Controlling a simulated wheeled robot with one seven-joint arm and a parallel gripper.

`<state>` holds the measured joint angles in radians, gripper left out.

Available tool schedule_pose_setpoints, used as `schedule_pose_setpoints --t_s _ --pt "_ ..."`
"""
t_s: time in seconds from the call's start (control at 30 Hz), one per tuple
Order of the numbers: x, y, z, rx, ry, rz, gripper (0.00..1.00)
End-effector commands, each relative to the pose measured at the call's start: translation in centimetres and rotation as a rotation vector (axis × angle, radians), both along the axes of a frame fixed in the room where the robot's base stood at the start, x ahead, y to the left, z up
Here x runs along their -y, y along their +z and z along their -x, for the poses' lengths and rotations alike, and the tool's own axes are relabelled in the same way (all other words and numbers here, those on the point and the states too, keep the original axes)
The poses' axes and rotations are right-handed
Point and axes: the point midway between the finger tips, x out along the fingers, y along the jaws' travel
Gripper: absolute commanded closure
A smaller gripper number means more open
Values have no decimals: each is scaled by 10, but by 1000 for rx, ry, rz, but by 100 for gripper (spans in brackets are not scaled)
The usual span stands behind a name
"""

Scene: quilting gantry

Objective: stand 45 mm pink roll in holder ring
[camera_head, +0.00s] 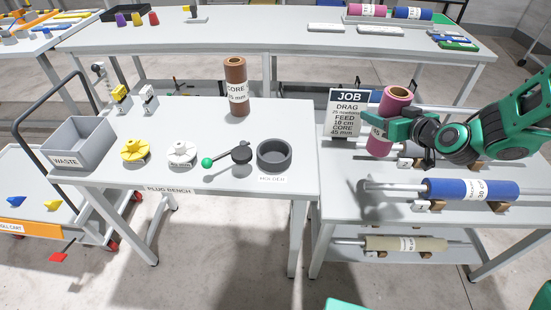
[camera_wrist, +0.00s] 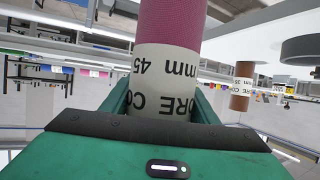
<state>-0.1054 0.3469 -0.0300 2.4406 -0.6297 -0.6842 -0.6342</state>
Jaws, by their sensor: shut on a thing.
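The pink roll (camera_head: 394,104) is held upright, slightly tilted, above the rack on the right in the head view. My gripper (camera_head: 376,130) is shut on it around its white label band. In the wrist view the pink roll (camera_wrist: 180,25) stands between the fingers of my gripper (camera_wrist: 162,105), and its label reads CORE 45 mm. The holder ring (camera_head: 274,156) is a dark grey open cup on the plug bench, left of the roll, and looks empty. Its HOLDER label lies in front of it.
A brown roll (camera_head: 236,86) stands on the plug bench (camera_head: 210,115) behind the ring. A black lever with a green knob (camera_head: 207,162) lies left of the ring. The JOB sign (camera_head: 346,113) stands close left of my gripper. A blue roll (camera_head: 472,190) lies on the rack below.

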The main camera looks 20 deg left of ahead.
Motion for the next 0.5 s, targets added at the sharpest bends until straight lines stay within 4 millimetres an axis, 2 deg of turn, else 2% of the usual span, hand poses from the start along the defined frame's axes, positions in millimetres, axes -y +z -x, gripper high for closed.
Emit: schedule_pose_setpoints --t_s 0.03,0.2,0.37,0.5 --pt "-31 5 10 5 44 0 74" --pt "-117 20 47 6 155 -2 74" --pt "-190 38 92 8 249 -3 74" --pt "-247 55 139 6 325 -4 74"
